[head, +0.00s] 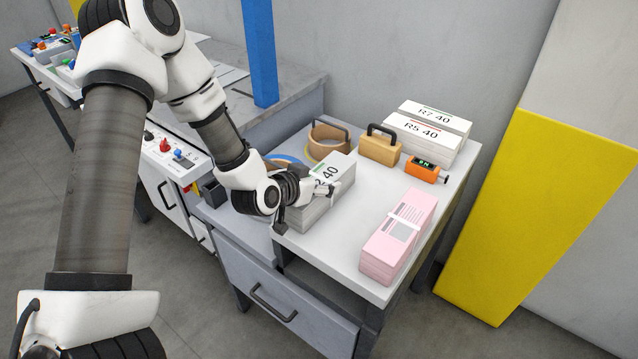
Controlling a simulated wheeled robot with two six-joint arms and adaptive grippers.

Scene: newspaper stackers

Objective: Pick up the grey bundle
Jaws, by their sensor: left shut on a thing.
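A grey bundle of stacked paper (338,197) stands at the left part of the white tabletop (345,245). A label with a green stripe and "40" shows on or just behind its top, partly hidden by my gripper. My left gripper (304,206) reaches in from the left and is shut on the grey bundle, with one finger over its top and another at its near left side. I cannot tell whether the bundle is clear of the table. My right gripper is not in view.
A pink bundle (398,240) stands at the front right. Behind are a tape roll (328,142), a tan block with a black handle (380,149), an orange device (426,170) and white bundles (420,138). A blue post (260,55) rises behind. The middle of the tabletop is clear.

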